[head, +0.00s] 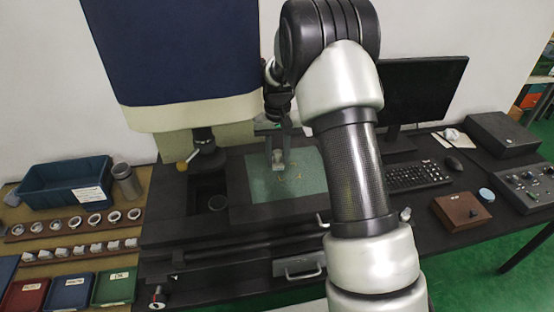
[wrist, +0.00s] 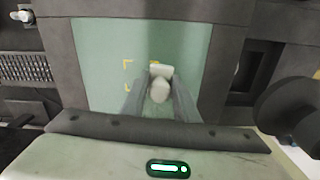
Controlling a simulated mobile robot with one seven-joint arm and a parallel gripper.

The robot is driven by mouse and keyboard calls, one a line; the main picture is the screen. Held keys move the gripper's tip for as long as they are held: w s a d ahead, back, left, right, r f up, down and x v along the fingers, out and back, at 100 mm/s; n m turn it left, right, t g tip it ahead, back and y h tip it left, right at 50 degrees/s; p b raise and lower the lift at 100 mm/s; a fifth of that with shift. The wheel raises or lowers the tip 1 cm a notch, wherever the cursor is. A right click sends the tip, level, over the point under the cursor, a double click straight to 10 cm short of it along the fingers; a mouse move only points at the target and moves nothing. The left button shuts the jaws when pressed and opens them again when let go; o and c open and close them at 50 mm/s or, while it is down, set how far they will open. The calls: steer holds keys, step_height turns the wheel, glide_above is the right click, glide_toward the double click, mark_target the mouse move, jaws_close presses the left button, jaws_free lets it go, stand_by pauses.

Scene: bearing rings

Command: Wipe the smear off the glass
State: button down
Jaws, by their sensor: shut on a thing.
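The glass (head: 312,184) is a pale green plate set in the dark machine bed. It also fills the middle of the wrist view (wrist: 95,60), with yellow corner marks on it. My gripper (head: 277,153) is over the middle of the glass and points down. In the wrist view its fingers (wrist: 159,84) are shut on a small whitish wiping pad (wrist: 160,90). The pad is at or just above the glass; I cannot tell whether it touches. I cannot make out the smear clearly; the pad and fingers hide part of the glass.
A large blue and cream machine head (head: 180,60) hangs left of my arm. At left are a blue bin (head: 65,185), a grey cylinder (head: 126,182) and rows of rings (head: 72,224). At right are a monitor (head: 425,90), keyboard (head: 418,177) and brown box (head: 461,212).

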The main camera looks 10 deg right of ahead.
steer(key=shift+r+p, duration=0.65)
steer(key=shift+r, duration=0.8)
